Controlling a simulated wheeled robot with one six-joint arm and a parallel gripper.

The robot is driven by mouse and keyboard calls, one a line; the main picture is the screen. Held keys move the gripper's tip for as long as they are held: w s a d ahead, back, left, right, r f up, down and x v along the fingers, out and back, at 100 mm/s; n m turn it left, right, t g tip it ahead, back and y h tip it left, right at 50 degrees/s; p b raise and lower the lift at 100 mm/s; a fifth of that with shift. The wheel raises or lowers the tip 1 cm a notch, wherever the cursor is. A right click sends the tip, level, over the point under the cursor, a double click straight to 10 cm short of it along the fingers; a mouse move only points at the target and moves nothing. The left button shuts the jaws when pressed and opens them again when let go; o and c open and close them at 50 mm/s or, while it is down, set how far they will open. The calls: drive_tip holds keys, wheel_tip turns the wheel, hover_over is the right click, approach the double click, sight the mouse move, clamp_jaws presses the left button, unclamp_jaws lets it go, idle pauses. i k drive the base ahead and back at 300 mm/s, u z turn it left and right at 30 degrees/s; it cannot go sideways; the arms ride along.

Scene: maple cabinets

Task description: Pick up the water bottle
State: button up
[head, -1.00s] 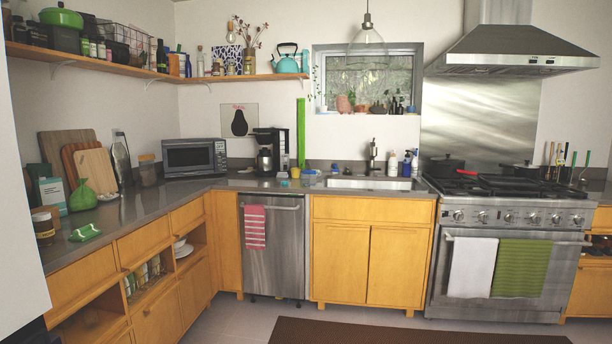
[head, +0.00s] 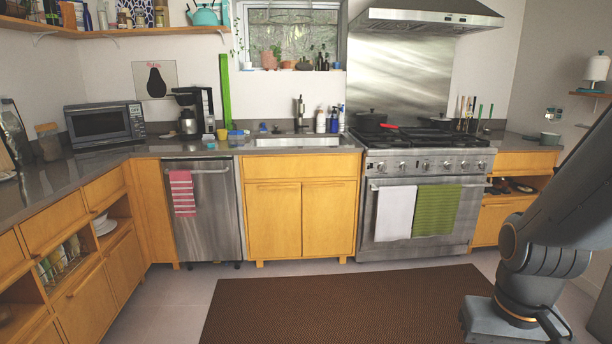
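I cannot make out a water bottle for certain. Several small bottles (head: 321,119) stand on the counter at the right of the sink, some white and some blue. Several dark bottles (head: 321,58) stand on the window sill. My arm shows at the right edge, but my gripper is outside the head view, so I cannot see whether it holds anything.
A grey counter (head: 90,163) runs along the left and back walls. The stove (head: 420,215) stands right of the sink cabinet (head: 300,215). A brown mat (head: 340,305) lies on the floor, which is otherwise clear. A coffee maker (head: 190,112) and microwave (head: 104,124) stand on the counter.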

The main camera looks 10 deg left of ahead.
sight(231, 125)
drive_tip(key=z, duration=0.05)
drive_tip(key=i, duration=1.5)
drive_tip(key=u, duration=0.4)
drive_tip(key=i, duration=1.7)
drive_tip(key=u, duration=1.35)
drive_tip(key=i, duration=1.2)
drive_tip(key=u, duration=0.65)
